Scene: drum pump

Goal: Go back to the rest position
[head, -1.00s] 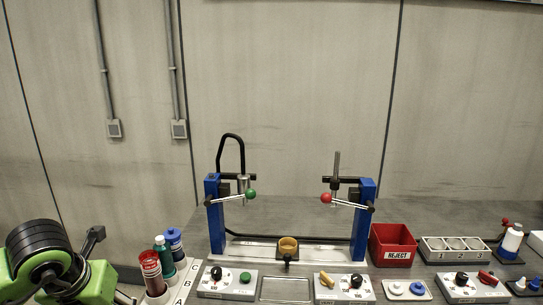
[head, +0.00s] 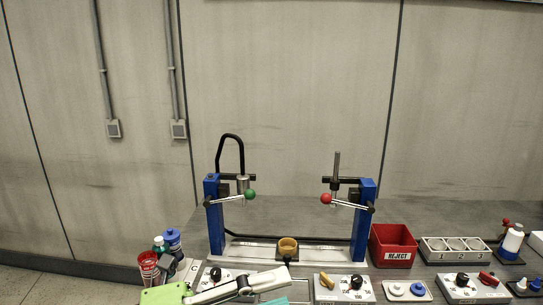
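My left arm comes in low at the left, with a green link at the bottom edge. What looks like my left gripper (head: 240,287), in grey and black, lies over the front of the bench, before the left control box. Its fingers are not clear enough to tell open from shut. A small teal patch (head: 275,301) shows at the bottom edge beside it; what it is cannot be told. My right gripper is out of view.
Red (head: 148,266), green (head: 159,245) and blue-capped (head: 173,240) containers stand at the left. A red reject bin (head: 393,243) and a tray with round wells (head: 455,246) stand at right.

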